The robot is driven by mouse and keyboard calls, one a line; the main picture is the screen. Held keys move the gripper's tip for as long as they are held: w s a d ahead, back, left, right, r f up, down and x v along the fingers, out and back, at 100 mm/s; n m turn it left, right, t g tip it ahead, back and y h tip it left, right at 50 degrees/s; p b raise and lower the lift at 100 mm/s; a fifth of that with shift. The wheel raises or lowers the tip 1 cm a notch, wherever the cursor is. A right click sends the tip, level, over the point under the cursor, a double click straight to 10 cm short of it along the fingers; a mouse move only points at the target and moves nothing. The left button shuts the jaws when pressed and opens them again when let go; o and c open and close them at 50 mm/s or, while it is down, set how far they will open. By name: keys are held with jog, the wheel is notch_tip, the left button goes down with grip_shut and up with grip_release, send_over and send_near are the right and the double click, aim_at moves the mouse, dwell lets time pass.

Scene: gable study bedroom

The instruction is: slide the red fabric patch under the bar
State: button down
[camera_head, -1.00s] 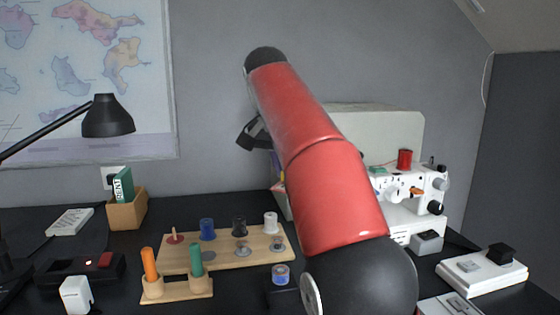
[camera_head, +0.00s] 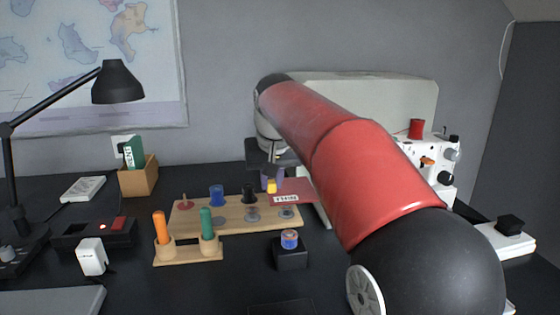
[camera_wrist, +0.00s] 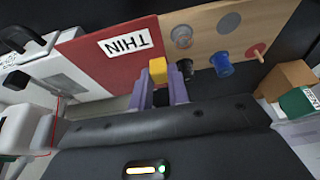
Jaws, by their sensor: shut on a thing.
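The red fabric patch (camera_head: 302,185) is a flat red sheet with a white label reading THIN. It shows large in the wrist view (camera_wrist: 100,66). A yellow tab (camera_wrist: 158,70) sits at the patch's edge, and my gripper (camera_wrist: 160,88) is shut on it with purple fingers. In the head view my gripper (camera_head: 271,182) is behind the spool board, left of the red arm, and the patch reaches right from it. The white sewing machine (camera_head: 432,160) stands at the right, partly hidden by my arm. I cannot make out the bar clearly.
A wooden spool board (camera_head: 235,222) with several spools lies just in front of the patch. Orange and green pegs stand in a wooden holder (camera_head: 190,255). A spool on a black block (camera_head: 290,255) is nearby. A black desk lamp (camera_head: 118,82) stands left.

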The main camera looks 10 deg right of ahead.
aim_at(311, 188)
jog(key=shift+d+f, duration=0.85)
jog(key=shift+d, duration=0.05)
jog(key=shift+d+f+b, duration=0.4)
jog(key=shift+d+b, duration=0.05)
jog(key=shift+d, duration=0.3)
jog(key=shift+d+f+b, duration=0.1)
jog(key=shift+d+b, duration=0.35)
jog(key=shift+d, duration=2.45)
jog(key=shift+d+p, duration=0.45)
jog(key=shift+d, duration=1.3)
jog(key=shift+d, duration=0.15)
jog(key=shift+f, duration=0.15)
jog(key=c, duration=1.3)
grip_release()
jog(key=shift+o, duration=0.2)
